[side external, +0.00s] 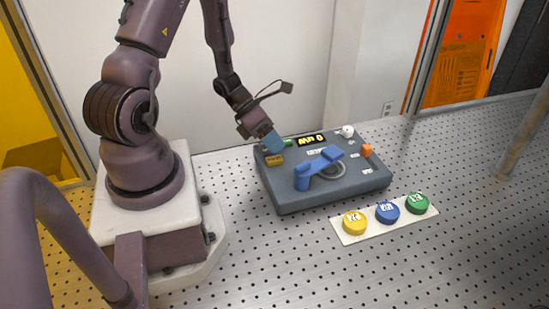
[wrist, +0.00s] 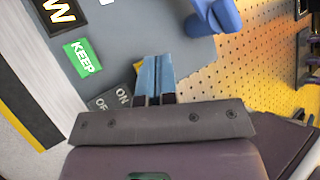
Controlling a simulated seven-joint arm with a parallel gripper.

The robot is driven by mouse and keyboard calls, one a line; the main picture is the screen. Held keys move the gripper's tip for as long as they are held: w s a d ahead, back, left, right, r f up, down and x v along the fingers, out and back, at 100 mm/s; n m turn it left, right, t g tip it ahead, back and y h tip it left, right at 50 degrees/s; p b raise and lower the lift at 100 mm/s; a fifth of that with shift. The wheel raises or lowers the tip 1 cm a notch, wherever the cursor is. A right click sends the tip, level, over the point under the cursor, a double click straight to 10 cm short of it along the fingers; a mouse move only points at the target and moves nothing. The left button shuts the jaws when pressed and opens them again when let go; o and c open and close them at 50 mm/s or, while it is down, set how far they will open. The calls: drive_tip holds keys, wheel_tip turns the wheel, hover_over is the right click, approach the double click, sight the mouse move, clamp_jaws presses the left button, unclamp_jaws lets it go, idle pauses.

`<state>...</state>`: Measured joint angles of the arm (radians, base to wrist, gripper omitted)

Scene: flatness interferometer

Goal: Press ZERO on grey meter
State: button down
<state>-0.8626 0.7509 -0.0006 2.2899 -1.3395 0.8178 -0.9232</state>
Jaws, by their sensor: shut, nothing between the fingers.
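The grey meter (side external: 300,193) is a dark grey box on the perforated table. A black display with yellow characters (side external: 312,139) is at its back, and a blue handle-like part (side external: 318,168) is on top. My gripper (side external: 270,142) is shut and empty, its blue fingers pointing down at the box's back left corner, close to a small yellow piece (side external: 275,159). In the wrist view, the shut fingers (wrist: 157,62) partly cover that yellow piece (wrist: 138,68). I cannot read a ZERO marking; contact is unclear.
An orange knob (side external: 366,150) and a white knob (side external: 347,131) stand on the meter's right side. A white strip (side external: 347,240) with yellow, blue and green round buttons lies in front. The table to the right is clear, with a metal post (side external: 525,130) beyond.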

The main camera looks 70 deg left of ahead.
drive_tip(key=shift+r, duration=2.5)
drive_tip(key=shift+s+m, duration=0.15)
drive_tip(key=shift+m, duration=0.55)
drive_tip(key=s+d+m+g, duration=0.2)
drive_tip(key=m, duration=0.3)
wheel_tip(320, 180, up, 17)
drive_tip(key=m+g+y, duration=0.2)
drive_tip(key=m+y, duration=0.4)
drive_tip(key=m, duration=1.9)
hover_over(274, 158)
drive_tip(key=s+d, duration=0.5)
drive_tip(key=d, duration=0.3)
drive_tip(key=s+d+r+m+t, duration=0.1)
drive_tip(key=d+r+m+t, duration=0.2)
drive_tip(key=d+r+m, duration=0.1)
drive_tip(key=shift+s+r+y, duration=0.3)
drive_tip(key=shift+r+y, duration=0.1)
drive_tip(key=shift+r, duration=0.35)
